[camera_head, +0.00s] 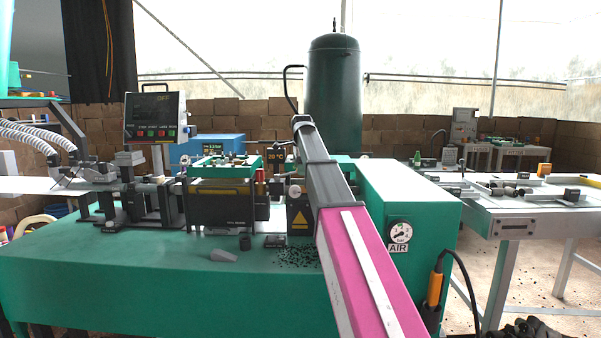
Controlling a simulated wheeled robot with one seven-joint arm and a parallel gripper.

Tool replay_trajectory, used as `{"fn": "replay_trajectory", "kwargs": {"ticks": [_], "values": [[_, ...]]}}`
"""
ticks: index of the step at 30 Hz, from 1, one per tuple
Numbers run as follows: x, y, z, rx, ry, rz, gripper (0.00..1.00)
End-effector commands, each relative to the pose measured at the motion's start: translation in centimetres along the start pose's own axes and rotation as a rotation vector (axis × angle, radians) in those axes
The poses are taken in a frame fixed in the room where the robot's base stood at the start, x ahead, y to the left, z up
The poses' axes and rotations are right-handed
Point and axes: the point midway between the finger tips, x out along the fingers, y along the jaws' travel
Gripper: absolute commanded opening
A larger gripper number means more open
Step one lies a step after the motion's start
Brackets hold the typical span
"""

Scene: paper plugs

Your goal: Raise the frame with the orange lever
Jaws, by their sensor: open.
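An orange handle (435,289) with a black cable stands upright at the right end of the green machine bench; I cannot tell whether it is the lever. A green frame-like plate (222,162) lies level on top of the dark press block in the middle of the bench. My pink and dark grey arm reaches from the bottom edge up across the bench, and its far end is above the machine, right of the plate. My gripper does not show. The arm hides part of the machine behind it.
The green bench (150,265) has clear room at its front left. A grey wedge (224,255) and scattered black bits (297,256) lie on it. A control screen (155,117) stands at left, a dark green tank (333,85) behind, and a grey table (520,202) at right.

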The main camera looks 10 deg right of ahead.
Motion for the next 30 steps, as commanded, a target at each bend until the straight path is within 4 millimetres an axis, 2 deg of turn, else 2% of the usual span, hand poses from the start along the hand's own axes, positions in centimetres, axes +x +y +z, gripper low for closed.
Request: {"fn": "replay_trajectory", "kwargs": {"ticks": [6,15,17,18,21,26,30], "values": [[1.6,0.0,0.0,0.0,0.0,-0.001,0.6],[1.8,0.0,0.0,0.0,0.0,-0.001,0.6],[1.8,0.0,0.0,0.0,0.0,-0.001,0.44],[1.8,0.0,0.0,0.0,0.0,-0.001,0.31],[1.8,0.0,0.0,0.0,0.0,-0.001,0.0],[1.8,-0.1,0.2,0.001,0.0,-0.001,0.0],[1.9,-0.5,1.1,0.009,0.002,0.0,0.0]]}}
